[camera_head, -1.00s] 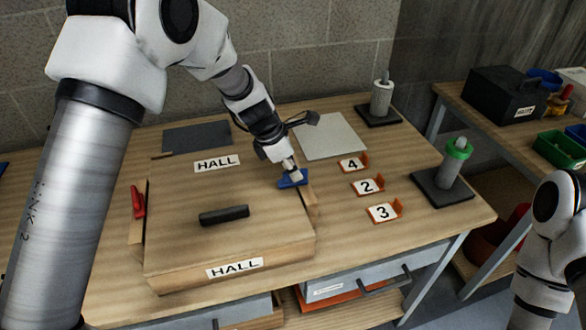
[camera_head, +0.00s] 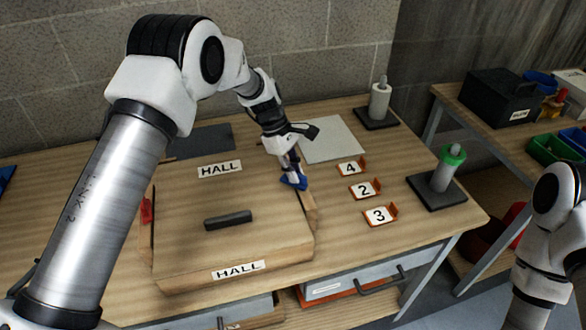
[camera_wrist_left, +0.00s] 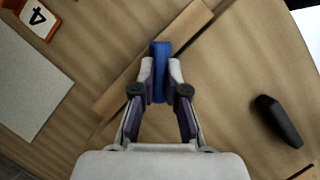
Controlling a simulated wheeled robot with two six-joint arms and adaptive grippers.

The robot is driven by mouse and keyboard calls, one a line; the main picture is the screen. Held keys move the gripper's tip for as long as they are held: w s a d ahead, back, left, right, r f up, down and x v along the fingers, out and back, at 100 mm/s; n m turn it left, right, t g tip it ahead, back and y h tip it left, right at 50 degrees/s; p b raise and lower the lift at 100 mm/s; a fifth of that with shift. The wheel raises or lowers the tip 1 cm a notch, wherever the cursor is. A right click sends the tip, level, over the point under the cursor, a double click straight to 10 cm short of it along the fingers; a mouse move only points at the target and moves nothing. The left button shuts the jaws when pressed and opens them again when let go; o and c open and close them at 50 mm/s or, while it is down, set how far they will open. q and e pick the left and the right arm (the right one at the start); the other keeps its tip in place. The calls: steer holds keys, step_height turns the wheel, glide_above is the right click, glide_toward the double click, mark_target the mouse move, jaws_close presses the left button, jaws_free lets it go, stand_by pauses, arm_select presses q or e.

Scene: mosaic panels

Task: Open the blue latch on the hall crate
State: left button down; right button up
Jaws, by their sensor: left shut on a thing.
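The hall crate (camera_head: 180,245) is a wooden box with "HALL" labels, a closed lid and a black handle (camera_head: 228,219). The blue latch (camera_head: 293,183) is at its right edge. My left gripper (camera_head: 291,174) comes down on the latch from above. In the left wrist view the gripper (camera_wrist_left: 160,80) is shut on the blue latch (camera_wrist_left: 160,52), one finger on each side, beside a wooden strip (camera_wrist_left: 120,92). The fingers partly hide the latch. A red latch (camera_head: 146,211) is at the crate's left side, partly behind my left arm. My right gripper is out of view.
Orange number holders 4 (camera_head: 350,168), 2 (camera_head: 364,190) and 3 (camera_head: 379,215) stand right of the crate. A green-ringed post (camera_head: 446,168) and a grey post (camera_head: 379,100) stand farther right. A pale panel (camera_head: 330,138) lies behind.

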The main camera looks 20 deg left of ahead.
arm_select(q)
steer(key=m, duration=0.1)
steer(key=m+g, duration=0.1)
steer(key=shift+w+d+f+m, duration=0.15)
steer(key=shift+w+m, duration=0.1)
steer(key=shift+m, duration=0.15)
steer(key=shift+w+d+m+g+y, duration=0.15)
steer(key=shift+m+g+y, duration=0.15)
steer(key=shift+m, duration=0.6)
steer(key=shift+w+d+m+g+y, duration=0.1)
steer(key=shift+m+g+y, duration=0.2)
steer(key=shift+m, duration=0.6)
steer(key=c, duration=1.2)
jaws_free()
steer(key=v, duration=1.2)
